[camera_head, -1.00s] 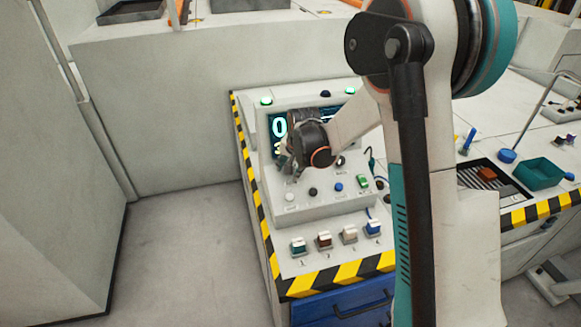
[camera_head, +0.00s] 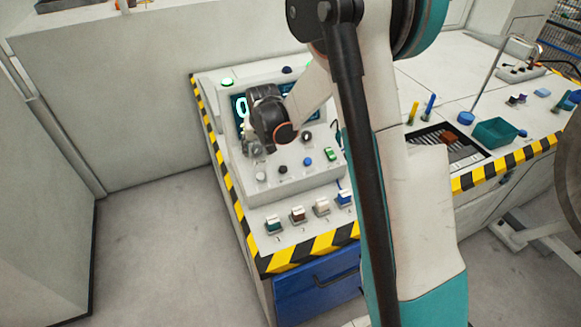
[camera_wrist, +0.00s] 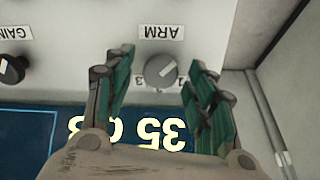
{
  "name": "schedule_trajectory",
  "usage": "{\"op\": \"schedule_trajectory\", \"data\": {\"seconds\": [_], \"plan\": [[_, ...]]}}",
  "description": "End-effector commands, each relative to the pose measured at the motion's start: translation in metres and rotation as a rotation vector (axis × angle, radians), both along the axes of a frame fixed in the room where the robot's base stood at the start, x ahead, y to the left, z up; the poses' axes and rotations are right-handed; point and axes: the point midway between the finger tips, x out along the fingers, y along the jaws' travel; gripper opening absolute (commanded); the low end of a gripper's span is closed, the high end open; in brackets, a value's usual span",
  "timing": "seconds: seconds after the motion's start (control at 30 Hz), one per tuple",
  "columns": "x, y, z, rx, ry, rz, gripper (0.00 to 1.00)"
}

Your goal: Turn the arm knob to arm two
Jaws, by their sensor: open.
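The arm knob (camera_wrist: 160,70) is a round grey dial under an upside-down "ARM" label (camera_wrist: 161,32) in the wrist view. Marks "1" and "3" show on its right and left; the mark between them is not readable. A light pointer line on the knob seems to face right, toward the "1" side. My gripper (camera_wrist: 162,62) is open, with one green-padded finger on each side of the knob. No contact is visible. In the head view my gripper (camera_head: 254,148) is over the left part of the console (camera_head: 315,175) and hides the arm knob.
A gain knob (camera_wrist: 12,70) lies to the left in the wrist view. A lit display (camera_wrist: 40,135) is close beside the fingers. In the head view, several small knobs and a green switch (camera_head: 329,154) sit on the console.

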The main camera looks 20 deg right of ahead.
Motion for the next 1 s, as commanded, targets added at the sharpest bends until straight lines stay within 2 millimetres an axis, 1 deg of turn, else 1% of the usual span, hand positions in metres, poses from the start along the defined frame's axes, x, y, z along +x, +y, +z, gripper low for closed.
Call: {"op": "schedule_trajectory", "data": {"seconds": [0.17,0.2,0.3,0.9,0.93,1.0], "plan": [[0.000,0.001,0.001,-0.085,0.000,0.182,0.51],[-0.003,0.001,0.010,-0.087,0.000,0.187,0.51],[-0.011,0.001,0.027,-0.086,0.000,0.183,0.51],[-0.052,0.001,0.127,-0.083,0.000,0.180,0.51],[-0.055,0.001,0.132,-0.083,0.000,0.180,0.51],[-0.062,0.001,0.132,-0.084,-0.006,0.179,0.51]]}}
